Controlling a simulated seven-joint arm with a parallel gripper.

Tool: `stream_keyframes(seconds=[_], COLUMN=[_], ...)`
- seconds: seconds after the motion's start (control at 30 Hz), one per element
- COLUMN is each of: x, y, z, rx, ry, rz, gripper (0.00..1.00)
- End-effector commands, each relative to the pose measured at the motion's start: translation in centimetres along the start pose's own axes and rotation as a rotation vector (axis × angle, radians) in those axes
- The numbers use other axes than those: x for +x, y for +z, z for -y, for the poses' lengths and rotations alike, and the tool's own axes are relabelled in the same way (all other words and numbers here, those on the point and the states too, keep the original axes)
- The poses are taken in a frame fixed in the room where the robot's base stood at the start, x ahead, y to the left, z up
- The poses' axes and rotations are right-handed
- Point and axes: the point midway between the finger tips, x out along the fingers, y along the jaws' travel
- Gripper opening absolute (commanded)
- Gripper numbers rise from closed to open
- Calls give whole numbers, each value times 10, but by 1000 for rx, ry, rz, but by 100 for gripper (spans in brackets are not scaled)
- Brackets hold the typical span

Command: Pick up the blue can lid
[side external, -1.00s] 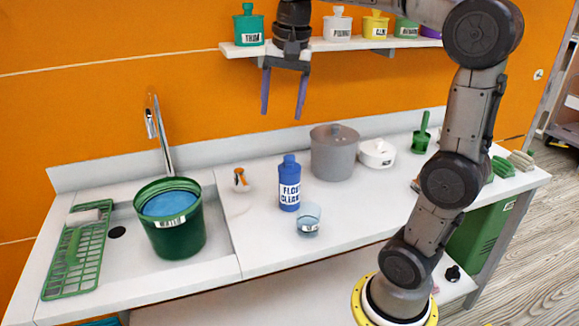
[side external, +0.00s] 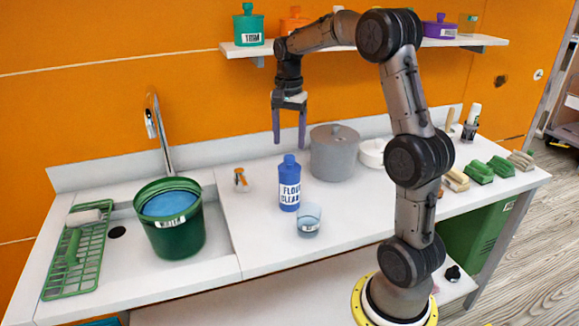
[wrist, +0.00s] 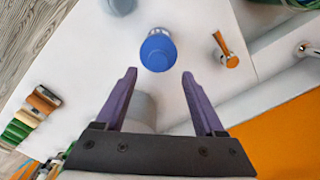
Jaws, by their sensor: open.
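The blue lid (side external: 290,158) tops a blue bottle (side external: 290,195) labelled as floor cleaner, which stands upright on the white counter. In the wrist view the lid is a round blue shape (wrist: 157,50) just beyond the fingertips, roughly centred between them. My gripper (side external: 289,142) is open and empty, pointing down above the counter near the bottle's top. In the wrist view the fingers (wrist: 159,73) are spread apart, and no contact with the lid shows. The lid hides most of the bottle in the wrist view.
A grey lidded pot (side external: 335,155) stands close by, behind right of the bottle. A small glass (side external: 308,222) stands in front. A green bucket (side external: 175,235) sits in the sink. A shelf (side external: 470,42) hangs above.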

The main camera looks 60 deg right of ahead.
Motion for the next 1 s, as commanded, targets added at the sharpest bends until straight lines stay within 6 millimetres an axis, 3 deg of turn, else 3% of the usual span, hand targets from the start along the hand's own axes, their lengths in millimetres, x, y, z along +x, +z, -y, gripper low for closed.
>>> stream_keyframes(seconds=[0.17, 0.5, 0.8, 1.0], x=[10, 54, 58, 58], y=[1, 5, 4, 4], z=[-1, -4, -3, -3], rx=[-1, 0, -1, -1], ry=[0, 1, -1, -1], rz=[0, 1, 0, -1], gripper=[71, 71, 71, 37])
